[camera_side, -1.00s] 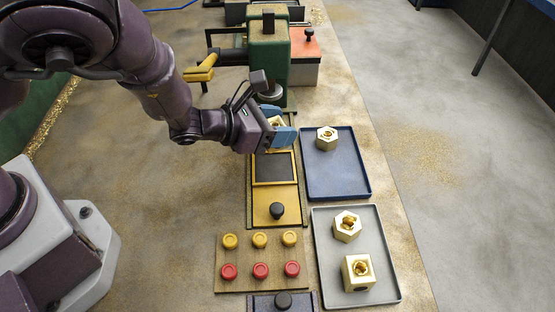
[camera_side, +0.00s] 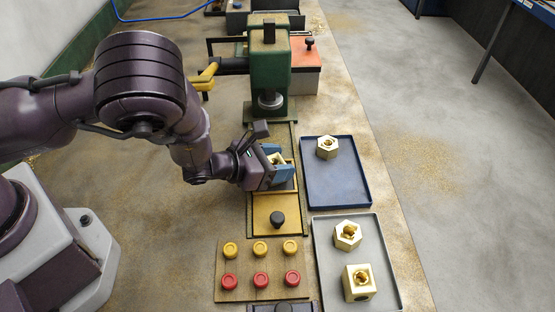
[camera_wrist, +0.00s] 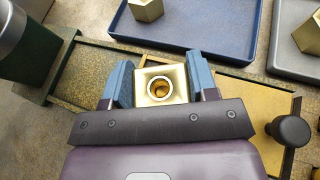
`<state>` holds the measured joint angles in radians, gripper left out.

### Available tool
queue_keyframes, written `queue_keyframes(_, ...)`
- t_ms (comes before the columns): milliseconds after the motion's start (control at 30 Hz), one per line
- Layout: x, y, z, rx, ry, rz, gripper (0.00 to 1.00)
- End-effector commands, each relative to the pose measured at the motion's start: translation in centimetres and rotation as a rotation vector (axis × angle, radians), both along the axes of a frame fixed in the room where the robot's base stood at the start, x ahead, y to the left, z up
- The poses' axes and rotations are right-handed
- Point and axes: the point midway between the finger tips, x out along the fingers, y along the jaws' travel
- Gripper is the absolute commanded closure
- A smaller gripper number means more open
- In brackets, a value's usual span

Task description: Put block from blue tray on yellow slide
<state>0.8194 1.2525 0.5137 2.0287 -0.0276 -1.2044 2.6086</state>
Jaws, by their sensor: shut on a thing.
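My gripper (camera_side: 274,167) is shut on a square brass block (camera_side: 277,158) with a round hole in its top. In the wrist view the block (camera_wrist: 160,85) sits between the two blue fingers of my gripper (camera_wrist: 160,82). The yellow slide (camera_side: 265,215) with a black knob is under and just in front of my gripper; its dark recess is partly hidden by the fingers. I cannot tell whether the block touches the slide. The blue tray (camera_side: 345,190) lies to the right and holds one hexagonal brass piece (camera_side: 327,147).
A grey tray (camera_side: 385,240) with a hexagonal piece (camera_side: 348,235) and a square block (camera_side: 359,282) is at front right. A board with yellow and red buttons (camera_side: 260,265) is in front of the slide. A green drill press (camera_side: 269,75) stands behind my gripper.

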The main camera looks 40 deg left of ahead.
Motion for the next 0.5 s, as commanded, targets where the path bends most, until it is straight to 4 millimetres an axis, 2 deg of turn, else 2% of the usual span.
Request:
queue_keyframes(33, -0.01, -0.01, -0.14, 0.001, 0.000, 0.000, 0.45)
queue_keyframes(133, 0.00, -0.01, -0.09, 0.000, 0.000, 0.000, 0.22)
queue_keyframes(500, -0.07, 0.01, 0.39, -0.001, -0.001, -0.001, 0.21)
